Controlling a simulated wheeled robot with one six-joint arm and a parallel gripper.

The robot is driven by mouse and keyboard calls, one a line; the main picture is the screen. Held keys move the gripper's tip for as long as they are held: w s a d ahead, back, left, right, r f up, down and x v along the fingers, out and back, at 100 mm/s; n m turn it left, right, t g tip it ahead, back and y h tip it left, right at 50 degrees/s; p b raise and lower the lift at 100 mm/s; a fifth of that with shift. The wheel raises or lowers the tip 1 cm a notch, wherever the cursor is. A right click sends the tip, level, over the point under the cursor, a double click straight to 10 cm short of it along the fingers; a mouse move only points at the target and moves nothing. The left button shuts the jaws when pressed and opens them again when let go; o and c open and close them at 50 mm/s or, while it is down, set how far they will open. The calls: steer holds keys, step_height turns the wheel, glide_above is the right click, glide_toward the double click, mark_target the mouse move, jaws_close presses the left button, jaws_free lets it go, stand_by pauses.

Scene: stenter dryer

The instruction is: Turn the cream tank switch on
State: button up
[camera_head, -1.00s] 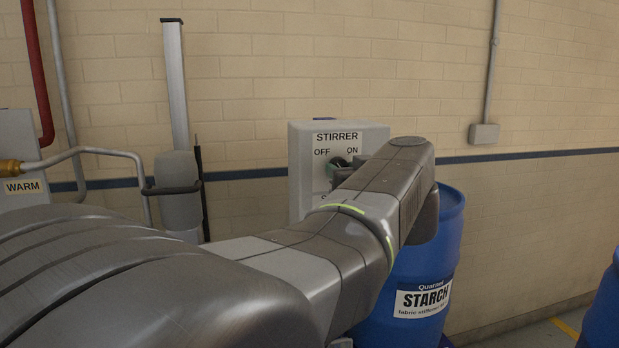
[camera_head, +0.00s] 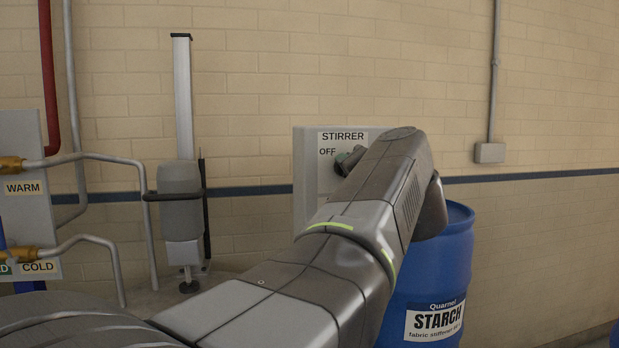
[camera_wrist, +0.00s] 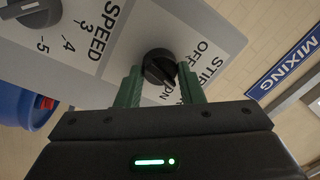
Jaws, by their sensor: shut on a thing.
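A grey control box (camera_head: 306,180) on the wall side is labelled STIRRER, with OFF showing in the head view and my arm covering part of its face. In the wrist view, the box (camera_wrist: 205,22) carries a black rotary knob (camera_wrist: 158,64) by the OFF and ON lettering. My gripper (camera_wrist: 160,84) has its green fingers on either side of this knob and is shut on it. It also shows in the head view (camera_head: 347,160), partly hidden by my wrist. Which way the knob points is hard to tell. No cream tank label is visible.
A second dial (camera_wrist: 35,10), marked SPEED, is on the same box. A blue STARCH drum (camera_head: 430,275) stands close under my wrist. WARM and COLD pipes (camera_head: 100,158) and a grey post (camera_head: 184,100) are at left. A MIXING sign (camera_wrist: 290,62) shows at right.

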steer(key=m, duration=0.6)
steer(key=shift+h, duration=0.3)
steer(key=shift+m, duration=0.4)
steer(key=o, duration=1)
steer(key=shift+b+v, duration=1.6)
steer(key=shift+v, duration=5.35)
steer(key=shift+a+f, duration=0.1)
steer(key=shift+f, duration=0.05)
steer(key=shift+w, duration=0.1)
